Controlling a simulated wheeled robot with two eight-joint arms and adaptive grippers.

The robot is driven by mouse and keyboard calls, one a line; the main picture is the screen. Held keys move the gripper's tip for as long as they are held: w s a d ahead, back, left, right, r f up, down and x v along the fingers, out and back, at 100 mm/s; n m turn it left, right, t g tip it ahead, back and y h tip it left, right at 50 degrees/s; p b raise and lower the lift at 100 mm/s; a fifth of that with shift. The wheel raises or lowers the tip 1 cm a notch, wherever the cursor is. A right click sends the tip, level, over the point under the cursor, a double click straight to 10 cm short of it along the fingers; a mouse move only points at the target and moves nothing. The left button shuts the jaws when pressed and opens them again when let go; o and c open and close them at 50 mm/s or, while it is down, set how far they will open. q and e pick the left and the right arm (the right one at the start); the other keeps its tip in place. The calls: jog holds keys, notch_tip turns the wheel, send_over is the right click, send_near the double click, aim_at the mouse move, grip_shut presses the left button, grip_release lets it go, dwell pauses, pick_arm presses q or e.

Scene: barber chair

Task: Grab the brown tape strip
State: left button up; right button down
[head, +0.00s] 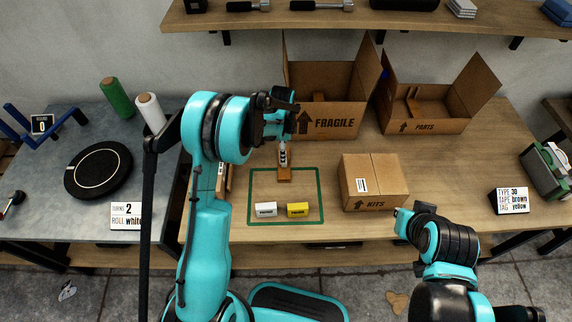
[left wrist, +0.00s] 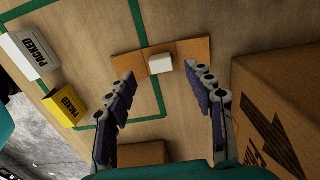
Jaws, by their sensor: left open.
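A flat brown strip (left wrist: 190,52), which looks like the brown tape strip, lies on the wooden table across the green outline's edge. A small white block (left wrist: 160,63) sits on its middle. In the head view the strip (head: 284,178) shows under my left gripper (head: 283,156), which partly hides it. In the left wrist view my left gripper (left wrist: 166,78) is open, its two fingers apart, pointing towards the strip. Nothing is held between them. My right gripper is not clearly in view; only parts of that arm show.
White (head: 265,210) and yellow (head: 297,210) packed boxes stand inside the green outline. An open FRAGILE carton (head: 335,122) stands behind, a closed KITS carton (head: 374,182) to the right, and an open PARTS carton (head: 425,127) at back right.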

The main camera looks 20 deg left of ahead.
aim_at(284, 170)
pick_arm(q)
jog(key=f+b, duration=0.1)
jog(key=f, duration=0.1)
jog(key=f+b, duration=0.1)
jog(key=f, duration=0.2)
jog(key=shift+w+d+f, duration=0.1)
jog(key=shift+d+f, duration=0.1)
jog(key=shift+r, duration=0.1)
jog(key=c, duration=0.9)
